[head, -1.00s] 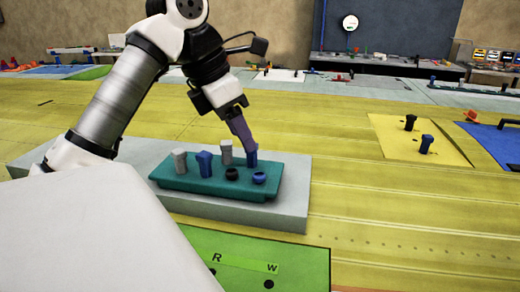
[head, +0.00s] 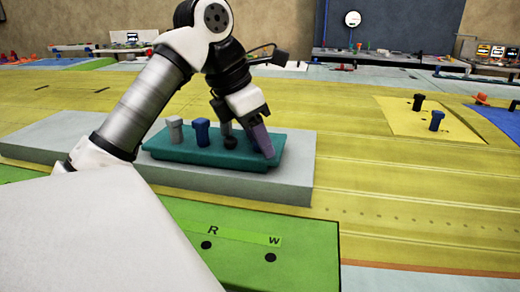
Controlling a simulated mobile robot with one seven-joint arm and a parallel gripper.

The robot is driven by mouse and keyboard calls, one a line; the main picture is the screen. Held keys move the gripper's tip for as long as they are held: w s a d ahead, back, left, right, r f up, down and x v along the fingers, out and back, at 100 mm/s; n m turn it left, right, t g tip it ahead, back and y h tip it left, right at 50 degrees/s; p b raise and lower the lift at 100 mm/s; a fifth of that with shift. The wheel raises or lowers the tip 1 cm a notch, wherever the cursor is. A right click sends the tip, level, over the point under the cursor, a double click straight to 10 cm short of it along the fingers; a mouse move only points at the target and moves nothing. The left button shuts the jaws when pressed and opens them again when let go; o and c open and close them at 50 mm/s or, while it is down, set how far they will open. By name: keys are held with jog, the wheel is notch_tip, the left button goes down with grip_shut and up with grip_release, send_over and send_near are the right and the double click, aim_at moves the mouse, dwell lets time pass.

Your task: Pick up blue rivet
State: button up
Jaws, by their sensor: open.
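A teal tray (head: 200,157) sits on a light grey slab. A blue rivet (head: 201,132) stands upright in it, left of my gripper. A grey rivet (head: 175,130) stands to its left, and another grey rivet (head: 225,132) is partly covered by my arm. A low black piece (head: 231,143) sits near the tray's middle. My gripper (head: 270,154), with purple fingers, is open and low over the tray's right end. The fingers hide that end, so I cannot tell whether a rivet is between or behind them.
The grey slab (head: 300,175) carries the tray. A green panel (head: 310,225) marked R and W, with dark holes, lies in front. The yellow surface between is clear.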

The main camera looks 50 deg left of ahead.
jog(key=c, duration=1)
jog(key=shift+r, duration=0.1)
jog(key=shift+c, duration=0.2)
notch_tip(320, 180, up, 18)
jog(key=p, duration=1.4)
